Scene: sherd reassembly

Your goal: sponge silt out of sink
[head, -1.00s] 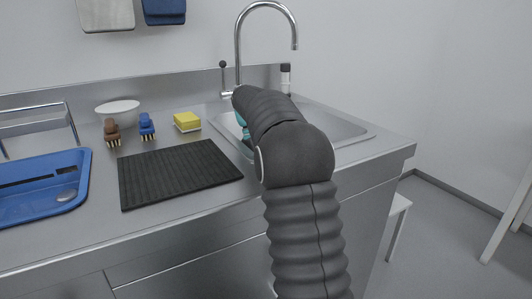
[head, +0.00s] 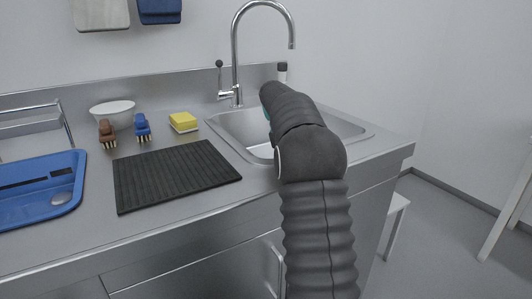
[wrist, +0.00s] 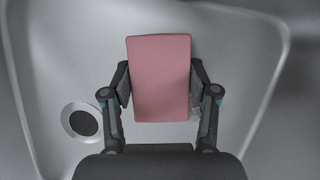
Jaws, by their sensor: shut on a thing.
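A pink sponge (wrist: 160,78) is held between the two fingers of my gripper (wrist: 160,90), which press on its left and right sides in the wrist view. Behind it lies the grey steel sink (wrist: 60,50), with the round dark drain (wrist: 82,122) to the lower left of the sponge. In the head view the sink (head: 228,122) is partly covered by my arm, which hides the sponge and the fingertips. I cannot tell whether the sponge touches the basin.
The faucet (head: 235,60) arches behind the sink, with a bottle (head: 282,73) to its right. Left of the sink are a yellow sponge (head: 183,121), a blue brush (head: 143,127), a brown brush (head: 107,133), a white bowl (head: 113,114), a black mat (head: 175,175) and a blue tray (head: 75,190).

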